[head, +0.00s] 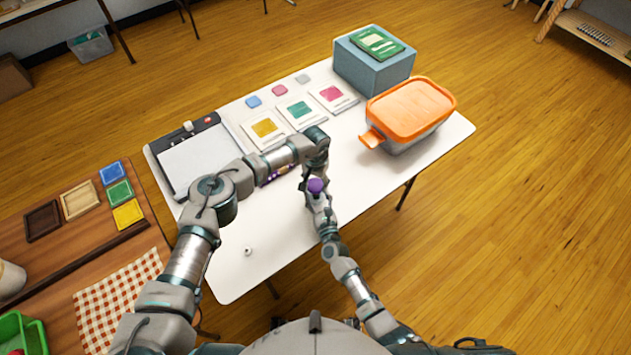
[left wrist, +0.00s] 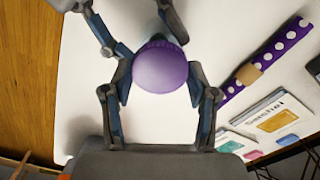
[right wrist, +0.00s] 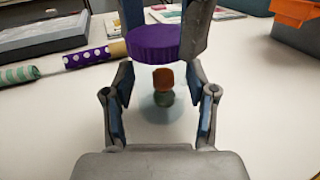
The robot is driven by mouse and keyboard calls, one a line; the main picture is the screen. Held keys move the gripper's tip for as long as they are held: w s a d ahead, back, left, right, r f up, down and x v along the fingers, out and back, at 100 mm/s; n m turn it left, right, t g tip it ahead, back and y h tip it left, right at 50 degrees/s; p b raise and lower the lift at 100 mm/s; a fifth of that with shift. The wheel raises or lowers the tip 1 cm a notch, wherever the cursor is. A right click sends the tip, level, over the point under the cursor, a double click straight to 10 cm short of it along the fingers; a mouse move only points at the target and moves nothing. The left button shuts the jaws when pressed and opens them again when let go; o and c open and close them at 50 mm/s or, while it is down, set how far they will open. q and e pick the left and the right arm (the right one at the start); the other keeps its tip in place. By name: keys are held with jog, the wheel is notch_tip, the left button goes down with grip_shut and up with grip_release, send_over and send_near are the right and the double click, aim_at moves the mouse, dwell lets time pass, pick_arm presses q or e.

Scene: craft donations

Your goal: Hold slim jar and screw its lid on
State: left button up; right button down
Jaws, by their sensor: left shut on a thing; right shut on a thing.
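The purple lid (head: 316,186) is a round cap over the table's middle. It also shows from above in the left wrist view (left wrist: 160,68) and from the side in the right wrist view (right wrist: 153,43). My left gripper (left wrist: 159,75) is shut on the lid from above. My right gripper (right wrist: 166,78) is shut on the slim jar below the lid. The jar looks clear, with an orange piece and a green piece (right wrist: 163,88) showing through it. The lid is at the jar's top; I cannot tell whether it is seated or how far it is turned.
The white table (head: 270,240) is clear in front, except for a small white object (head: 248,251). A purple dotted roll (left wrist: 262,68) lies near the grippers. A paper trimmer (head: 200,158), cards (head: 300,110), an orange-lidded bin (head: 410,108) and a blue box (head: 372,66) stand farther back.

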pick_arm(q)
jog(key=shift+w+r, duration=0.1)
jog(key=o, duration=0.9)
jog(key=shift+r, duration=2.2)
jog(key=shift+c, duration=0.5)
